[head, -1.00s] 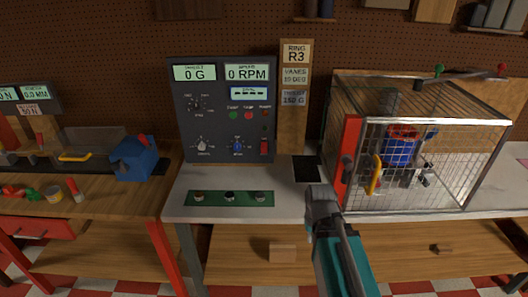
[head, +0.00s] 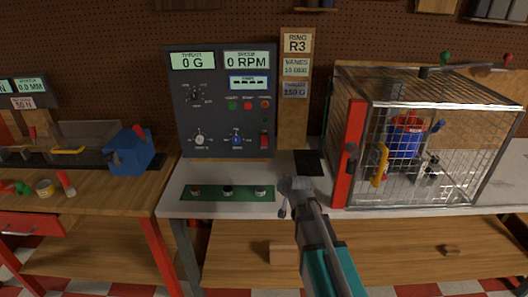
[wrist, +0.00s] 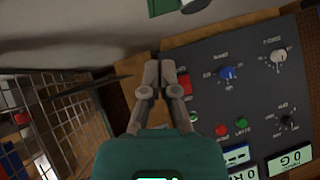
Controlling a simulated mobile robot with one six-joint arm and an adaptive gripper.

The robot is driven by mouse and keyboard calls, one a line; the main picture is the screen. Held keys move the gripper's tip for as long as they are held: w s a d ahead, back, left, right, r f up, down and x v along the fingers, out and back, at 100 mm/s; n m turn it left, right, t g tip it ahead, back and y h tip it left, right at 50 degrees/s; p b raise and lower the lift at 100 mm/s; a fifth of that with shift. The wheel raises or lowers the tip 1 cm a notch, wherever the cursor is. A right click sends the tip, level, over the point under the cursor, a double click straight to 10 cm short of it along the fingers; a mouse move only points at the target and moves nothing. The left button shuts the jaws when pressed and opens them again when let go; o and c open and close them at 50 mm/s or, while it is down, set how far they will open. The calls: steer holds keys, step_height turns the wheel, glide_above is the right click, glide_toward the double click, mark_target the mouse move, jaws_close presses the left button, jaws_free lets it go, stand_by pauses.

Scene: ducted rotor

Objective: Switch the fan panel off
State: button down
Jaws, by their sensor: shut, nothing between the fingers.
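The dark fan panel (head: 220,100) stands upright at the back of the bench in the head view, its displays reading 0 G and 0 RPM. It carries knobs, small coloured buttons and a red switch (head: 265,141) at its lower right. In the wrist view the panel (wrist: 255,85) appears rotated, with the red switch (wrist: 185,85) just right of my fingertips. My gripper (head: 291,186) is in front of the panel, above the bench's front part; in the wrist view its fingers (wrist: 160,62) are together and empty. I cannot tell which way the switch is set.
A wire-mesh cage (head: 430,145) with a red front post and yellow handle stands to the right, holding a blue and red rotor unit (head: 405,138). A green strip (head: 228,193) with several small parts lies on the bench (head: 185,178). A blue device (head: 130,150) stands left.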

mark_target(263, 142)
steer(key=w+a+r+m+t+h+b, duration=0.1)
steer(key=w+a+r+m+t+b, duration=0.2)
steer(key=w+t+b, duration=0.2)
steer(key=w+a+r+m+t+b, duration=0.3)
steer(key=w+r+t+b, duration=0.1)
steer(key=w+t, duration=0.3)
steer(key=shift+w+r+h+b, duration=0.3)
steer(key=shift+h+b, duration=0.1)
steer(key=shift+b, duration=0.05)
steer(key=shift+w+f, duration=0.1)
steer(key=shift+w+d+f+b, duration=0.1)
steer(key=shift+w+f+b, duration=0.5)
steer(key=shift+w, duration=0.7)
steer(key=shift+w+d+f+b, duration=0.1)
steer(key=shift+w+f+b, duration=0.55)
steer(key=shift+w, duration=0.65)
steer(key=shift+w+f+b, duration=0.55)
steer(key=shift+w+b, duration=0.05)
steer(key=shift+w, duration=0.7)
steer(key=shift+w+f+b, duration=0.35)
steer(key=shift+w, duration=0.4)
steer(key=shift+s, duration=0.1)
steer(key=shift+s+r+p, duration=0.35)
steer(key=shift+s+r, duration=0.05)
steer(key=shift+s, duration=0.3)
